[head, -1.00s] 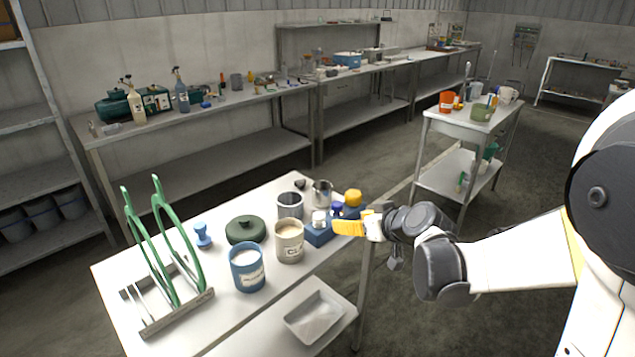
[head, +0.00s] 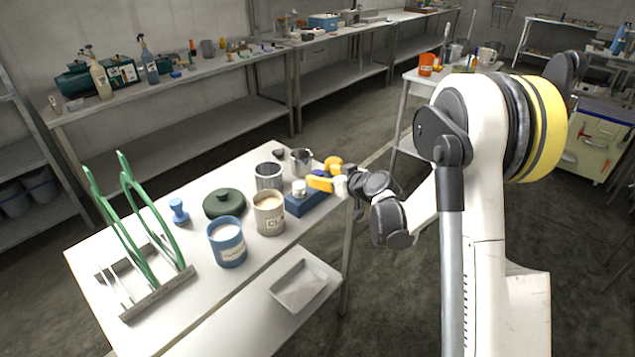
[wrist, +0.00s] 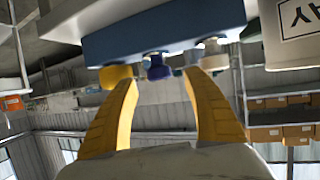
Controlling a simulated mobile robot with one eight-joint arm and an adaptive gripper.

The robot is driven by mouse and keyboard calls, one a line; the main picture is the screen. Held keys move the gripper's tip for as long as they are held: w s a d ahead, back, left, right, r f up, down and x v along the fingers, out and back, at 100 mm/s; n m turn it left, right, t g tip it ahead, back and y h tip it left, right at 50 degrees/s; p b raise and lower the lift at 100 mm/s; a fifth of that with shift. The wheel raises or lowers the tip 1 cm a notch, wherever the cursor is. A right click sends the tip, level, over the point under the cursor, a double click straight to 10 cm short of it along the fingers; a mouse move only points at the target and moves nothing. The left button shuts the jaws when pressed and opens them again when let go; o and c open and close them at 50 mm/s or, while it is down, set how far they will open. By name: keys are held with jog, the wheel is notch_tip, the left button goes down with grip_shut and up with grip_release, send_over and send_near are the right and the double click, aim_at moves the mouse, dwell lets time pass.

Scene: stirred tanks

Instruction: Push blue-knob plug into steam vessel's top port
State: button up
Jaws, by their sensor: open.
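The blue-knob plug (wrist: 157,68) stands in a blue block between a yellow knob and pale knobs in the wrist view. My gripper (wrist: 161,82) is open, with one yellow finger on each side of the blue knob in that view; I cannot tell whether they touch it. In the head view my gripper (head: 322,182) is at the block's right end and mostly hides the blue knob. The blue block (head: 308,204) sits on the near table. I cannot tell which thing is the steam vessel; teal tanks (head: 74,80) stand on the back bench.
A white knob (head: 299,187), yellow knob (head: 334,163), clay-labelled tin (head: 269,220), blue tin (head: 228,245), metal can (head: 269,178) and dark green lidded pot (head: 224,203) crowd the near table (head: 190,330). A green rack (head: 140,230) stands at left.

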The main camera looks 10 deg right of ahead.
aim_at(321, 175)
jog(key=x, duration=0.2)
jog(key=b+x, duration=0.1)
jog(key=x, duration=0.1)
jog(key=shift+s+f, duration=0.1)
jog(key=shift+f, duration=0.2)
jog(key=shift+r, duration=0.15)
jog(key=shift+d, duration=0.1)
grip_shut()
jog(key=shift+r, duration=0.1)
